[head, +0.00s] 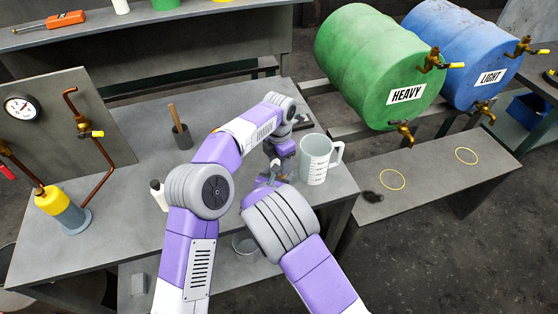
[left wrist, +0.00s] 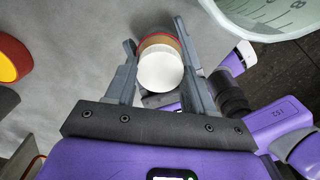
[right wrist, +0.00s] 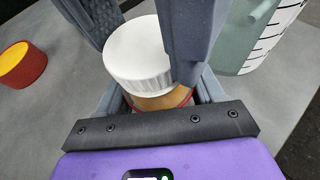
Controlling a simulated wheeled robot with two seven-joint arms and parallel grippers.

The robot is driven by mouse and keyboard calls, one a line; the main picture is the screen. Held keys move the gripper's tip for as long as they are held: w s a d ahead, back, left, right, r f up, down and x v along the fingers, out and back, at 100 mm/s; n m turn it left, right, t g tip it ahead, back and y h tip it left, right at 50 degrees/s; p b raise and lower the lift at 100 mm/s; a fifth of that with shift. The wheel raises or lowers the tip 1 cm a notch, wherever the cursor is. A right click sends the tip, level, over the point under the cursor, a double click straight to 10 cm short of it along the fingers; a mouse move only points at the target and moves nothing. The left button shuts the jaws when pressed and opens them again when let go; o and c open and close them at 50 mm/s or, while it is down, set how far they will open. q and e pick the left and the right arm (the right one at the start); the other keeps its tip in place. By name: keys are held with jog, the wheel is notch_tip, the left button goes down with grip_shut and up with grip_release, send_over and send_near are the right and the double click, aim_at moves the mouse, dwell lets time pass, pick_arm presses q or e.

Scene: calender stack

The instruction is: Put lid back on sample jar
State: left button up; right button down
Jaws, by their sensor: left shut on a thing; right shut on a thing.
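The sample jar (right wrist: 166,102), amber with a red rim, is between the fingers of my right gripper (right wrist: 160,94), which is shut on it. The round white lid (right wrist: 135,52) is in front of the jar's mouth in the right wrist view. My left gripper (left wrist: 158,60) is shut on the lid; its fingers stand at either side of it. In the left wrist view the lid (left wrist: 160,70) overlaps the jar (left wrist: 160,39). I cannot tell whether lid and jar touch. In the head view both hands meet above the bench, and my arms mostly hide jar and lid.
A clear measuring jug (head: 314,160) stands on the grey bench (head: 110,215) just right of the hands. A small white bottle (head: 160,195) stands to their left. A red and yellow container (right wrist: 22,64) is also near.

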pick_arm(q)
jog(key=shift+m, duration=1.2)
jog(key=o, duration=1.2)
jog(key=shift+c, duration=0.2)
jog(key=shift+r, duration=2.25)
jog(key=shift+c, duration=0.4)
